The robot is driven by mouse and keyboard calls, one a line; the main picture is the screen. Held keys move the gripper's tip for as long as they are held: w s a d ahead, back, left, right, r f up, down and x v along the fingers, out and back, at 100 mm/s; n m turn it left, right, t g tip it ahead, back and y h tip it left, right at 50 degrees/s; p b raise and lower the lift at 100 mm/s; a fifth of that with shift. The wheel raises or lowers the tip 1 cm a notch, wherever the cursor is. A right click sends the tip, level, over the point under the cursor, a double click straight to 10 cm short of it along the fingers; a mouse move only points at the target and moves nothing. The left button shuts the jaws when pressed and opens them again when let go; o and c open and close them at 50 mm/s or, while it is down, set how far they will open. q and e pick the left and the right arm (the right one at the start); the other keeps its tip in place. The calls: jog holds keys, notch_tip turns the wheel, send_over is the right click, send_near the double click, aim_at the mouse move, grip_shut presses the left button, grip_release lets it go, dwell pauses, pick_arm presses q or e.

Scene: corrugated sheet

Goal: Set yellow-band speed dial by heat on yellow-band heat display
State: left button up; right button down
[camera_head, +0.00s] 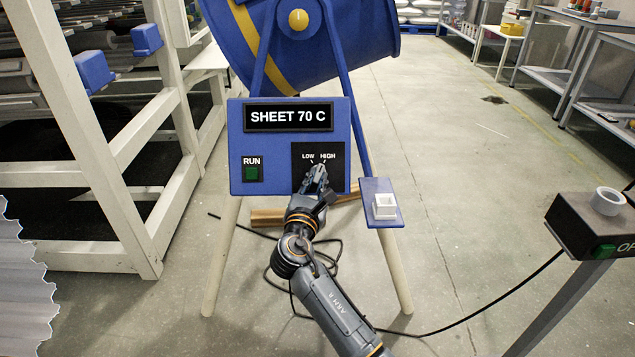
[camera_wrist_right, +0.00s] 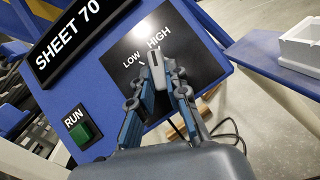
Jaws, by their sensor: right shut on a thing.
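The heat display (camera_head: 289,116) on the blue panel (camera_head: 237,150) reads "SHEET 70 C"; part of it shows in the right wrist view (camera_wrist_right: 70,40). The blue machine above carries a yellow band (camera_head: 262,50). The speed dial (camera_wrist_right: 156,70) sits on a black plate (camera_head: 336,181) marked LOW and HIGH. The fingers hide much of the dial. My left gripper is not in view.
A green RUN button (camera_head: 253,174) is left of the dial. A small blue shelf with a white square holder (camera_head: 384,206) juts out at right. A black box (camera_head: 590,225) on a stand is further right. Corrugated sheet (camera_head: 22,290) stands at left. A cable crosses the floor.

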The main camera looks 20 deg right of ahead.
jog(key=shift+a+m+g+h, duration=0.1)
jog(key=shift+m+g+h, duration=0.4)
jog(key=shift+m, duration=0.6)
jog(key=c, duration=1.3)
grip_release()
notch_tip(320, 180, up, 10)
